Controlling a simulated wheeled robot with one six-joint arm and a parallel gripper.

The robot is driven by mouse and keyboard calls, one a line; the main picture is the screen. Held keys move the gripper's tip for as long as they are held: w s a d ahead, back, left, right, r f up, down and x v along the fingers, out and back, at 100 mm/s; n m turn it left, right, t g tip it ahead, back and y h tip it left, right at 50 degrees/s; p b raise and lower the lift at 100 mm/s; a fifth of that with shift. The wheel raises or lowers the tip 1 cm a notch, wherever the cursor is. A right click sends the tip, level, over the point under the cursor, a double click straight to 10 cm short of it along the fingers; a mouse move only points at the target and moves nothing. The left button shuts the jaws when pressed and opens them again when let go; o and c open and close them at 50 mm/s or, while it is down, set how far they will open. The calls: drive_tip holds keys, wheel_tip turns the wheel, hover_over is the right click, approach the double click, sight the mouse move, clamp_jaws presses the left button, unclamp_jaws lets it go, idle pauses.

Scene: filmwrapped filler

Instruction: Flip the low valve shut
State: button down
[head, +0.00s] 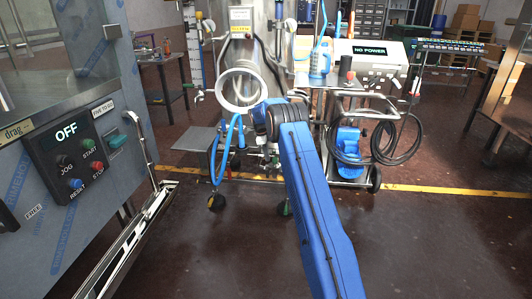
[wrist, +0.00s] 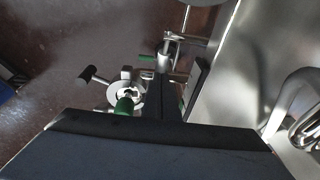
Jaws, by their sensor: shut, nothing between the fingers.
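In the wrist view a round metal valve fitting (wrist: 126,92) shows just left of my gripper, with a green handle or cap (wrist: 124,105) and a black-ended lever (wrist: 92,74) sticking out to the upper left. A second metal fitting (wrist: 168,50) lies just beyond the fingertips. I cannot tell which is the low valve. My gripper (wrist: 172,84) is shut and empty, its dark fingers pointing between these fittings; contact is unclear.
A steel tank (head: 250,45) with a round open port (head: 237,90) stands ahead, a blue hose (head: 218,150) looped below it. A blue pump (head: 348,142) on a cart and black cable are to the right. A control panel reading OFF (head: 75,150) is at left. The near floor is clear.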

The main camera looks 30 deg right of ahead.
drive_tip(key=shift+s+d+f, duration=0.1)
drive_tip(key=shift+d+f, duration=0.1)
drive_tip(key=shift+f, duration=0.95)
drive_tip(key=shift+d+f, duration=0.2)
drive_tip(key=shift+f, duration=0.9)
drive_tip(key=shift+s+d+f, duration=0.15)
drive_tip(key=shift+d+f, duration=0.05)
drive_tip(key=shift+f, duration=0.25)
drive_tip(key=shift+s+d+f, duration=0.1)
drive_tip(key=shift+d+f, duration=0.05)
drive_tip(key=shift+f, duration=0.3)
drive_tip(key=shift+r, duration=0.1)
